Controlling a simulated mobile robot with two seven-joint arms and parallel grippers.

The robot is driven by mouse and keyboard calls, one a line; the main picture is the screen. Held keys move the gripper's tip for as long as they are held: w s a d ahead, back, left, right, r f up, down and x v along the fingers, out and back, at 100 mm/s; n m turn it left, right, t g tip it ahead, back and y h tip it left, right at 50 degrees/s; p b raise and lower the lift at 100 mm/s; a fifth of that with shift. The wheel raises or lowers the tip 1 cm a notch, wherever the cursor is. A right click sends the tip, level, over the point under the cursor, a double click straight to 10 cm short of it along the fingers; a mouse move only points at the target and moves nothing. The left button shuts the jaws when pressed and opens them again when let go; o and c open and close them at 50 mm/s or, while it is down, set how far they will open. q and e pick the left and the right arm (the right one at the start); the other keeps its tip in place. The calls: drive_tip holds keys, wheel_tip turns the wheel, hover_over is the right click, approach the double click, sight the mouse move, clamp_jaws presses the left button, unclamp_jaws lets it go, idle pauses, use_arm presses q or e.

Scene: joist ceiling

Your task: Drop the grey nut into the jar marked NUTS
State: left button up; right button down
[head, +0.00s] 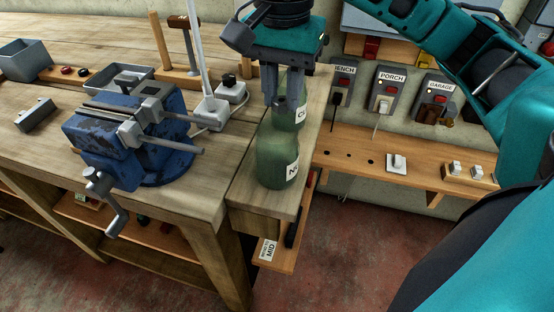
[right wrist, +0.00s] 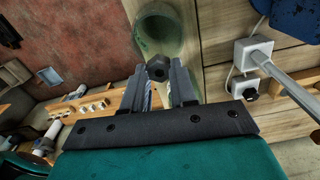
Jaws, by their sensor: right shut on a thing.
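Two green glass jars stand one behind the other on the narrow wooden ledge (head: 242,188) at the bench's right end. The front jar (head: 273,148) has a white label that starts with "N"; the rest is turned out of sight. The rear jar (head: 299,98) has a partly covered label starting with "C". My right gripper (head: 289,108) points down over the jars. In the right wrist view it (right wrist: 157,82) is shut on the dark grey hexagonal nut (right wrist: 157,68). An open jar mouth (right wrist: 160,32) shows just beyond the nut. My left gripper is not in view.
A blue vise (head: 125,140) and a white socket block (head: 215,108) with a pale upright post stand left of the jars. Switch boxes marked BENCH, PORCH (head: 388,88) and GARAGE are on the wall at right, above a wooden shelf (head: 350,140).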

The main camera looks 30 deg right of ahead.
drive_tip(key=shift+f+b, duration=0.6)
drive_tip(key=shift+f, duration=0.8)
drive_tip(key=c, duration=0.8)
unclamp_jaws()
drive_tip(key=shift+r, duration=0.1)
wheel_tip(320, 180, up, 13)
drive_tip(key=p, duration=0.4)
drive_tip(key=shift+s, duration=0.1)
